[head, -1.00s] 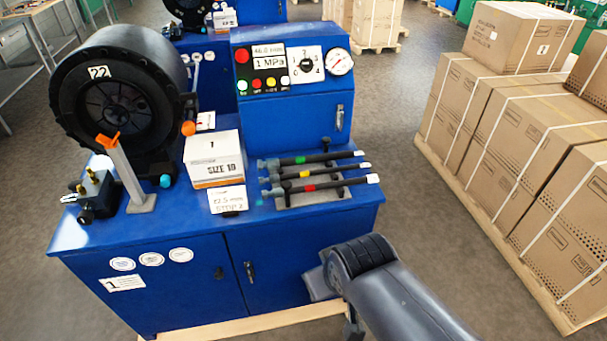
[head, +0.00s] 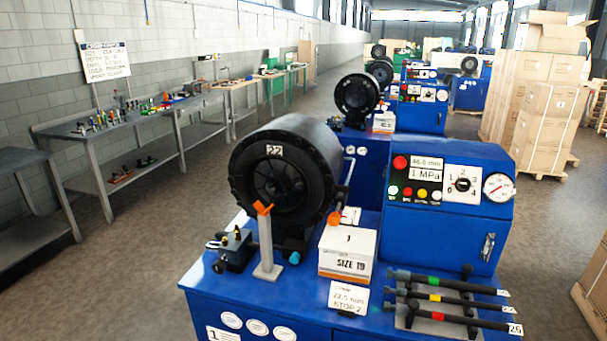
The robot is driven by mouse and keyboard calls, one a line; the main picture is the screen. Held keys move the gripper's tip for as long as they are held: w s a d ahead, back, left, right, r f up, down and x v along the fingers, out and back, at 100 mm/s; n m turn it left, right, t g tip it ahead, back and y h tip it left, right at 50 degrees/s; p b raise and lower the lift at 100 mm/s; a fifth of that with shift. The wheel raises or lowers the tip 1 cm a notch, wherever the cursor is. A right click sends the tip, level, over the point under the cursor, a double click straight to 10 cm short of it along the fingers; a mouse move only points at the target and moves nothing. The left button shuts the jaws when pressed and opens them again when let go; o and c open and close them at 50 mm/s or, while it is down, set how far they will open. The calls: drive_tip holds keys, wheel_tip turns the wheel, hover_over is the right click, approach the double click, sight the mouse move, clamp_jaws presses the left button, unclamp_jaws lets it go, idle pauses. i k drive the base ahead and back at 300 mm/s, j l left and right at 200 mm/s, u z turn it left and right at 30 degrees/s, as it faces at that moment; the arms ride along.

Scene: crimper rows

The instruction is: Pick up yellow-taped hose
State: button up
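Three black hoses lie side by side on a grey rack (head: 402,321) on the blue machine's top, at the lower right of the head view. The yellow-taped hose (head: 456,299) is the middle one. The green-taped hose (head: 458,284) lies behind it and the red-taped hose (head: 464,320) in front. Each has a metal fitting at its left end and a white tag at its right end. My gripper is not in view, so its state does not show.
The blue crimping machine (head: 445,232) carries a black crimping head (head: 285,175), a SIZE 19 box (head: 347,252) and a "22.5 mm STOP 2" card (head: 348,298) left of the hoses. Workbenches (head: 160,118) line the left wall. Cartons stand at right. Open floor (head: 110,270) lies at left.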

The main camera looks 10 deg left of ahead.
sight(401, 293)
drive_tip(key=i+l+z, duration=0.6)
drive_tip(key=i+l, duration=0.25)
